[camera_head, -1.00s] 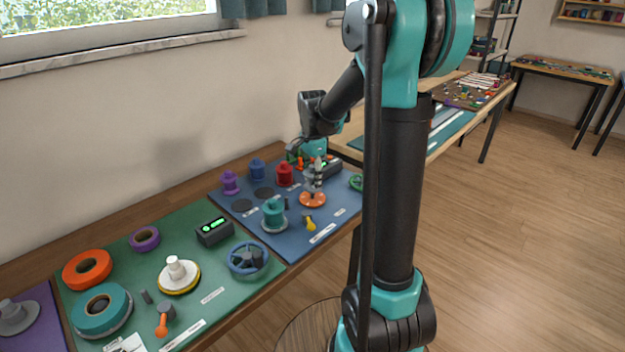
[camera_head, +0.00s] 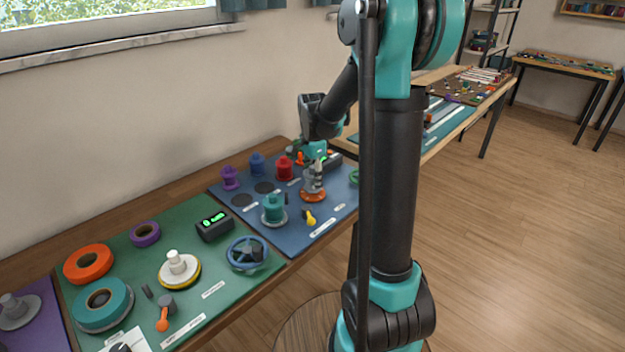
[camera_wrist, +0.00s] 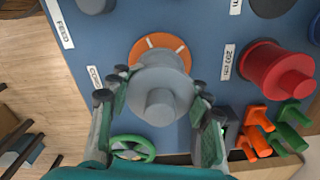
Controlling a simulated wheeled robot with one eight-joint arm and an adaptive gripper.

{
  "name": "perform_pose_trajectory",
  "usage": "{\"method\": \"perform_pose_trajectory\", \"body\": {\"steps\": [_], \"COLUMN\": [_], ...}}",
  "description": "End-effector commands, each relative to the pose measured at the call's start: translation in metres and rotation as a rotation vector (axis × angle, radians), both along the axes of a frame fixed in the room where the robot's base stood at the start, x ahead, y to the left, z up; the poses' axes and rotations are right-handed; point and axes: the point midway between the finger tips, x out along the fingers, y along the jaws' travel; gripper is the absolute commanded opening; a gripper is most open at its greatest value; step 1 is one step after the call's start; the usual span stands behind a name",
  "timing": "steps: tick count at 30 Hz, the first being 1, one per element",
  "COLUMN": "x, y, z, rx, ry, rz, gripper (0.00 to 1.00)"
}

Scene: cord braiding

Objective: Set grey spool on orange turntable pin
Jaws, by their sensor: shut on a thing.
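The grey spool (camera_wrist: 160,92) is between the two fingers of my gripper (camera_wrist: 158,82) in the wrist view, its hub facing the camera. In the head view the grey spool (camera_head: 312,183) is small, below my gripper (camera_head: 317,170). The orange turntable (camera_wrist: 150,44) with white marks shows past the spool's upper edge; the spool hides the rest of it. In the head view the orange turntable (camera_head: 313,197) is directly under the spool. Its pin is hidden. I cannot tell whether the spool touches the turntable.
A red spool (camera_wrist: 272,66) stands to the right in the wrist view, with orange clips (camera_wrist: 254,140) below it. A green ring (camera_wrist: 133,148) is below left. On the blue mat (camera_head: 240,218), a teal spool (camera_head: 273,208) and yellow lever (camera_head: 309,217) are near the turntable.

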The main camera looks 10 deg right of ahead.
Motion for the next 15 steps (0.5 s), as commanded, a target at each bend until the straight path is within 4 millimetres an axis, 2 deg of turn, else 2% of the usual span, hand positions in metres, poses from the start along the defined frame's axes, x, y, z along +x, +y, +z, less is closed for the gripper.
{"method": "perform_pose_trajectory", "body": {"steps": [15], "x": [0.0], "y": [0.0], "z": [-0.012], "rx": [0.0], "ry": [0.0], "rz": [0.0], "gripper": [0.2]}}
